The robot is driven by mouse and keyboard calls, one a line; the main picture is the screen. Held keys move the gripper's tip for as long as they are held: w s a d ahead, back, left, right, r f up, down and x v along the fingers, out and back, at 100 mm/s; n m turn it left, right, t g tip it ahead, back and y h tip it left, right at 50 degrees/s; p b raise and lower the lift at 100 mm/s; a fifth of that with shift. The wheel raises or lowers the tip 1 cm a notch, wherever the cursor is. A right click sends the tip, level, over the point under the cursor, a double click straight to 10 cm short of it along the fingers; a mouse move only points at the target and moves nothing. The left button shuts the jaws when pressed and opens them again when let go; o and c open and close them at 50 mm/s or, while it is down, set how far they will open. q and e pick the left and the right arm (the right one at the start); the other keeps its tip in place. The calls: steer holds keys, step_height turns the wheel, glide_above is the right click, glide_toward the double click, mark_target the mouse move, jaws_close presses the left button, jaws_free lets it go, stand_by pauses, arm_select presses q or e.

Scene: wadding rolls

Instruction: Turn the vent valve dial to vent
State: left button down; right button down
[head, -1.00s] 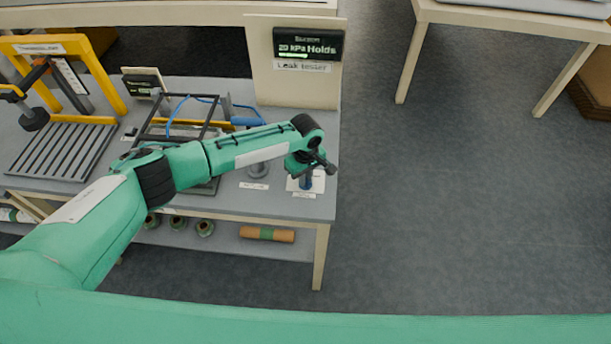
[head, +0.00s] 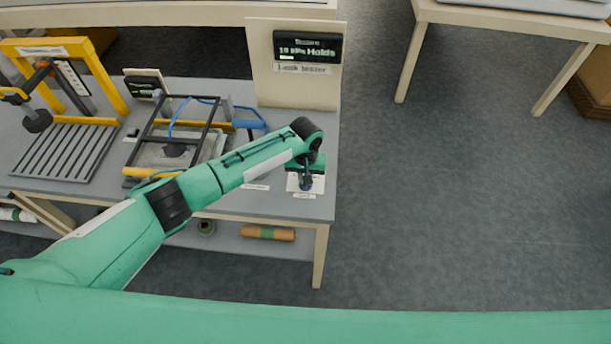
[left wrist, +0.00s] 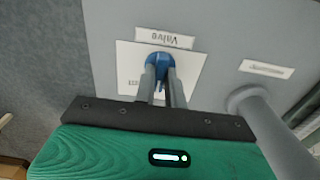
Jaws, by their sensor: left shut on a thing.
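The vent valve dial is a blue knob on a white square plate (head: 292,183) at the table's front right corner. In the left wrist view the blue dial (left wrist: 159,62) sits between the fingertips, on its white plate (left wrist: 190,70) next to a label reading "Valve" (left wrist: 165,38). My left gripper (left wrist: 161,78) is shut on the dial; in the head view the gripper (head: 305,182) reaches it from above. The leak tester display (head: 307,47) reads what looks like "10 kPa Holds". The dial's pointer is hidden by the fingers. My right gripper is not in view.
A grey post (left wrist: 262,115) stands beside the valve plate. The floor (head: 450,200) to the right is clear.

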arm_select(q)
steer(key=m, duration=0.3)
steer(key=shift+m, duration=0.3)
steer(key=shift+m+p, duration=0.3)
steer(key=shift+m, duration=1.7)
steer(key=c, duration=1.5)
jaws_free()
steer(key=shift+o, duration=0.2)
step_height(320, 180, up, 14)
steer(key=b, duration=0.3)
